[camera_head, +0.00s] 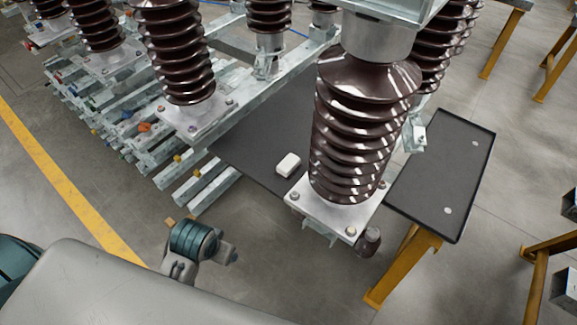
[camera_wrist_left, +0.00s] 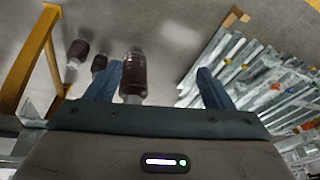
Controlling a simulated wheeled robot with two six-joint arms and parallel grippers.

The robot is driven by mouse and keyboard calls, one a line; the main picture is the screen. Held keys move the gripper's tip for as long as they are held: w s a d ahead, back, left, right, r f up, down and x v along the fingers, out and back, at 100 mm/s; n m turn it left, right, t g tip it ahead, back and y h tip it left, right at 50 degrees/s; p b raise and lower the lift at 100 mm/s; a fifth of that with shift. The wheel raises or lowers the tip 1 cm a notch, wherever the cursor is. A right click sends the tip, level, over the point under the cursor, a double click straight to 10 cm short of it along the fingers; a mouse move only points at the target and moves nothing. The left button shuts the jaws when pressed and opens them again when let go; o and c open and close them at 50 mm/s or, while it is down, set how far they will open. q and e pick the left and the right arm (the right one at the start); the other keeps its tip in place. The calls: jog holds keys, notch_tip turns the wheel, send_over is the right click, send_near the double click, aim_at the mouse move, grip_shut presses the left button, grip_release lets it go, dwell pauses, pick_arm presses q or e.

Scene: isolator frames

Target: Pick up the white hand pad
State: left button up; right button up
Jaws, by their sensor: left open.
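The white hand pad (camera_head: 288,164) is a small white block with rounded edges. It lies on a dark flat panel (camera_head: 256,140) in the middle of the head view, just left of a large brown ribbed insulator. I cannot make out the pad in the left wrist view. My left gripper (camera_wrist_left: 158,82) shows in the left wrist view with its two blue fingers spread wide apart. Nothing is held between them; an insulator shows beyond the gap. In the head view I cannot make out its fingertips. My right gripper is in neither view.
The large insulator (camera_head: 357,130) on its metal base plate (camera_head: 325,218) stands close to the pad's right. Galvanized beams (camera_head: 205,185) lie left of the panel. A black tray (camera_head: 440,180) rests on a yellow trestle (camera_head: 402,262) at right. Open floor shows at lower left.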

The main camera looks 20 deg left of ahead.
pick_arm(q)
jog(key=w+d, duration=0.1)
jog(key=w, duration=0.8)
jog(key=w+d+r+m+g, duration=0.1)
jog(key=w+d, duration=0.1)
jog(key=w, duration=0.7)
jog(key=w+d+r+g, duration=0.1)
jog(key=w+d, duration=0.1)
jog(key=w, duration=0.7)
jog(key=shift+w+m+h, duration=0.15)
jog(key=shift+m+h, duration=0.25)
jog(key=m+g, duration=0.1)
send_near(289, 162)
jog(key=shift+s+a, duration=0.3)
jog(key=shift+a, duration=0.2)
jog(key=shift+w+d+f, duration=0.1)
jog(key=shift+w+f, duration=0.05)
jog(key=shift+f, duration=0.05)
notch_tip(289, 162, down, 5)
jog(key=shift+p, duration=0.5)
jog(key=f, duration=0.1)
jog(key=f+p, duration=0.1)
jog(key=f, duration=0.2)
jog(key=shift+w+d, duration=0.25)
jog(key=shift+f, duration=0.55)
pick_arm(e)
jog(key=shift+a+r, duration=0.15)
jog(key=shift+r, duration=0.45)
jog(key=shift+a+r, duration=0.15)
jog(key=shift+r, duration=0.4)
